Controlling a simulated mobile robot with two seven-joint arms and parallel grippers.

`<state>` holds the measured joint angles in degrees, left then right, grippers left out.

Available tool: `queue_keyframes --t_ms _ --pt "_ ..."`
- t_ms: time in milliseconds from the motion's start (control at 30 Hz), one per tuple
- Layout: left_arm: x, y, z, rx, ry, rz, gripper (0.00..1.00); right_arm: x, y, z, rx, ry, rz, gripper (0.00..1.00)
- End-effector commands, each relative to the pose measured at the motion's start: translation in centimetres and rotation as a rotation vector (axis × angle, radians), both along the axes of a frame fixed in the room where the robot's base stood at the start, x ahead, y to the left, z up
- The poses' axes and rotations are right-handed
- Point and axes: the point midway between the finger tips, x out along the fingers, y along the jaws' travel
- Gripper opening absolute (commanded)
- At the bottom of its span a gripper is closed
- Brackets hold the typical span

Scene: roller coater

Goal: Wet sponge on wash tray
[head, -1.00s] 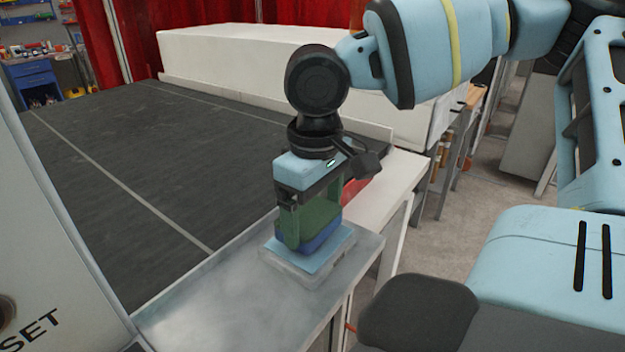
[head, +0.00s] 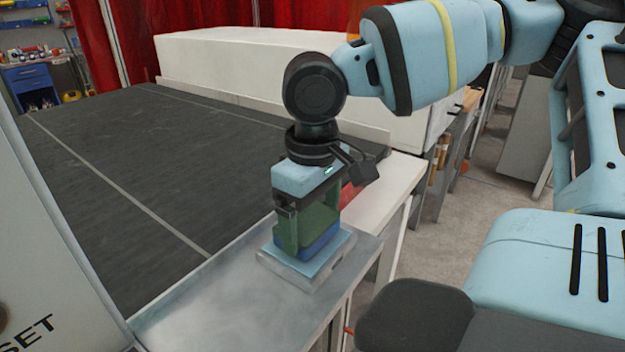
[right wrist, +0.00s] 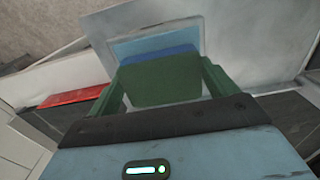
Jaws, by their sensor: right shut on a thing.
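The sponge has a green upper part and a blue lower part (head: 322,246); it also shows in the right wrist view (right wrist: 160,82). My right gripper (head: 305,232) points down and is shut on the sponge, with one green finger on each side. The wash tray (head: 292,274) is a shallow grey tray with a light blue inside, on the metal ledge; it also shows in the right wrist view (right wrist: 128,26). The sponge is over the tray's light blue inside, and its lower edge looks to be at or close to that surface. My left gripper is not in view.
The metal ledge (head: 200,308) is bare to the left of the tray. A dark conveyor-like bed (head: 150,170) lies behind it. A red object (right wrist: 75,97) is beside the gripper. A grey panel (head: 45,230) stands at the left.

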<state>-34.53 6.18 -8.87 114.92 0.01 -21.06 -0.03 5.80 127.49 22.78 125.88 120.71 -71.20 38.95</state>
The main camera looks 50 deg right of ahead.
Motion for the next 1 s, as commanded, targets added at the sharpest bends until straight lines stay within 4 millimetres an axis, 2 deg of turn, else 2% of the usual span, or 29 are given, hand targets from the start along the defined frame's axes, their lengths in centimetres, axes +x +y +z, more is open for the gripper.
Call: queue_keyframes --t_ms 533,1000 --pt "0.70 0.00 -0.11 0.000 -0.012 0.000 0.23 -0.02 -0.01 -0.62 0.000 0.001 -0.001 0.67" --pt "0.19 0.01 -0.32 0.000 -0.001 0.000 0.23 -0.02 0.00 -1.01 0.000 0.001 -0.001 0.67"
